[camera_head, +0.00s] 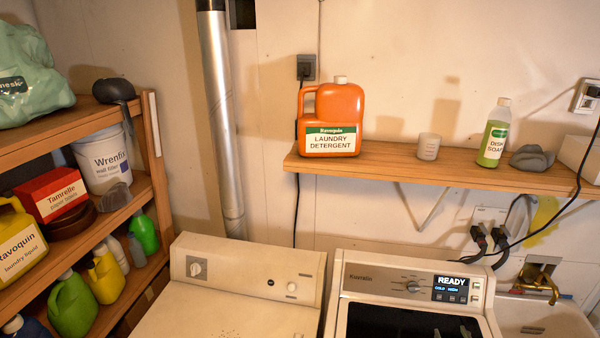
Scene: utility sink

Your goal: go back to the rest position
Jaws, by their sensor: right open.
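Neither of my grippers can be made out in the head view, and I see no part of my arms. An orange laundry detergent jug (331,112) stands upright on the left end of the wooden wall shelf (390,168). A small pale cup (428,147) stands near the shelf's middle. A green dish soap bottle (493,135) stands upright to its right, beside a grey cloth (532,158).
Below the wall shelf are a white machine (235,295) and a washer (410,285) whose display reads READY. A sink (545,318) with a brass tap (538,283) is at right. A loaded wooden rack (125,215) fills the left side.

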